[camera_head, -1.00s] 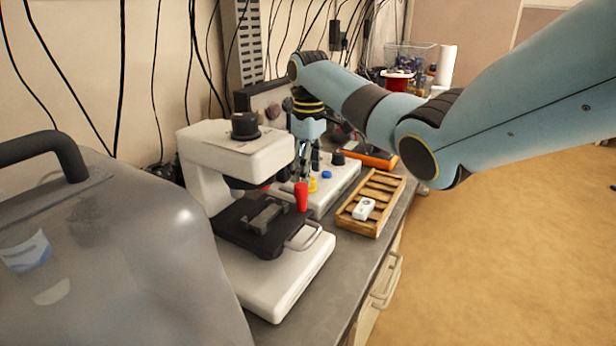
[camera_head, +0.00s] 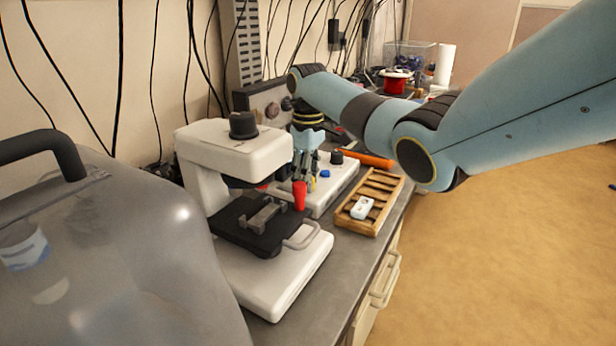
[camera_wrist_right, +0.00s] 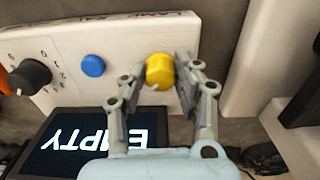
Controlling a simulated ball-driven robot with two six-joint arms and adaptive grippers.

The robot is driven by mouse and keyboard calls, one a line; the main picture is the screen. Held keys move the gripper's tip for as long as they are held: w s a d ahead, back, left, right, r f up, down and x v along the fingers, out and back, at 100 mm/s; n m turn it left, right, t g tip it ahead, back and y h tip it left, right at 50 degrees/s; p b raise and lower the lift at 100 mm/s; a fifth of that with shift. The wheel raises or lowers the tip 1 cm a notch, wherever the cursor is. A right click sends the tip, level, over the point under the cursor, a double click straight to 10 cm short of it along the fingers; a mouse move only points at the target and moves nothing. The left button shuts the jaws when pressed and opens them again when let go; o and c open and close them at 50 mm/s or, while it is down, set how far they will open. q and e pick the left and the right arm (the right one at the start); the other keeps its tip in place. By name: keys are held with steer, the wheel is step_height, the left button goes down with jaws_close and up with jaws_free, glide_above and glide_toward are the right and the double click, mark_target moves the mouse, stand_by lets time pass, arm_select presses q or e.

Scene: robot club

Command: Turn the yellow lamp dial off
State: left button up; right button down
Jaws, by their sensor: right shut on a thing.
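The yellow lamp dial (camera_wrist_right: 159,70) is a round knob on the white control box (camera_wrist_right: 60,46). In the right wrist view it sits between the two fingers of my right gripper (camera_wrist_right: 157,78), which is shut on it. The dial's exact setting is hard to read. My left gripper is not in view.
A blue button (camera_wrist_right: 93,66) and a black numbered dial (camera_wrist_right: 29,76) share the box. A screen reading EMPTY (camera_wrist_right: 85,143) lies close by. A slatted wooden tray (camera_head: 382,200) lies to the right.

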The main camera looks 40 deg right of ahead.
steer(key=shift+r+n+p, duration=0.15)
steer(key=shift+n+p, duration=1)
steer(key=shift+n, duration=0.35)
steer(key=n+p, duration=0.2)
steer(key=n, duration=0.2)
steer(key=shift+n, duration=0.3)
steer(key=n+p, duration=0.1)
steer(key=n, duration=0.9)
steer(key=shift+n, duration=0.3)
steer(key=c, duration=1)
jaws_free()
steer(key=shift+o, duration=0.2)
